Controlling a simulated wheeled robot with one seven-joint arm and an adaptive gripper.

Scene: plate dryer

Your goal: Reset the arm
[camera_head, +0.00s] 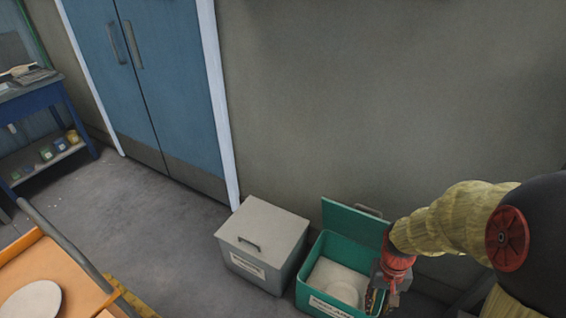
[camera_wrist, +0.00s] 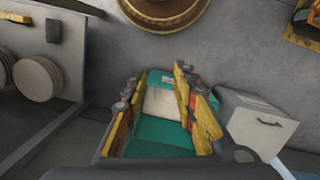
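My gripper (camera_head: 378,292) hangs at the right edge of the open green bin, with my arm reaching in from the right. In the wrist view its yellow fingers (camera_wrist: 155,100) are apart with nothing held between them. The green bin (camera_head: 314,270) has its lid raised at the back and a label on its front. A pale round plate (camera_head: 336,283) lies inside on a light bottom. The bin (camera_wrist: 150,135) also shows between and beyond the fingers in the wrist view, its inside partly hidden by them.
A closed grey bin (camera_head: 262,238) stands left of the green one. An orange cart (camera_head: 60,267) with a plate on top is at lower left. Blue doors (camera_head: 150,85) and a blue workbench (camera_head: 40,95) stand behind. The floor (camera_head: 150,225) between is clear. Stacked plates (camera_wrist: 37,78) show at the wrist view's left.

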